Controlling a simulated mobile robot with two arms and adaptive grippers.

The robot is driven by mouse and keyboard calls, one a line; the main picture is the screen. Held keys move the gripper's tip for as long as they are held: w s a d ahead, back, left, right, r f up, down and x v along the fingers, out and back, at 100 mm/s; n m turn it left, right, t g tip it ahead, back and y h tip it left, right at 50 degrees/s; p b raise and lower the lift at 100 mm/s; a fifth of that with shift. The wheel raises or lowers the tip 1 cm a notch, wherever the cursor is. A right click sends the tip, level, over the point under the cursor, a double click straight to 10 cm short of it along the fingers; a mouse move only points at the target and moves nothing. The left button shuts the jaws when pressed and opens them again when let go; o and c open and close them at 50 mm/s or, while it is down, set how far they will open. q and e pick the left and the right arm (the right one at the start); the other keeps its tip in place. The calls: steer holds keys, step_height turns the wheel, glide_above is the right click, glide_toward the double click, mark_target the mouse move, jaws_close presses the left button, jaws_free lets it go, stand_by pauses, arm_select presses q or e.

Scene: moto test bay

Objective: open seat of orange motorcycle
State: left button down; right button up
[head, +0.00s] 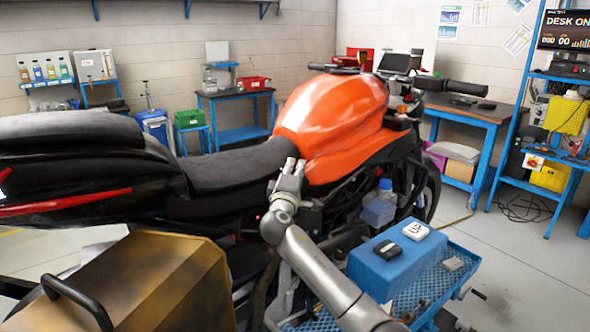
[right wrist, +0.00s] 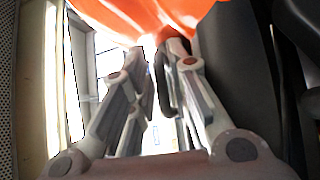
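The motorcycle (head: 335,115) has a glossy orange tank and stands across the middle of the head view. Its black seat (head: 225,168) runs back from the tank, with a raised black rear part (head: 70,130) at the left; the seat looks down in place. My right gripper (head: 290,165) is at the seat's front end, beside the tank's rear lower edge. In the right wrist view its fingers (right wrist: 161,60) are partly apart, with orange bodywork (right wrist: 150,14) beyond them. I see nothing clearly held; whether the fingertips touch the seat is unclear. My left gripper is not in view.
A blue tray (head: 455,252) with a blue box (head: 395,258) stands close to the right of my right arm. A brown case (head: 170,280) with a black handle is at the front left. Benches line the walls.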

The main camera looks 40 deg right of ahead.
jaws_close()
steer(key=shift+r, duration=0.15)
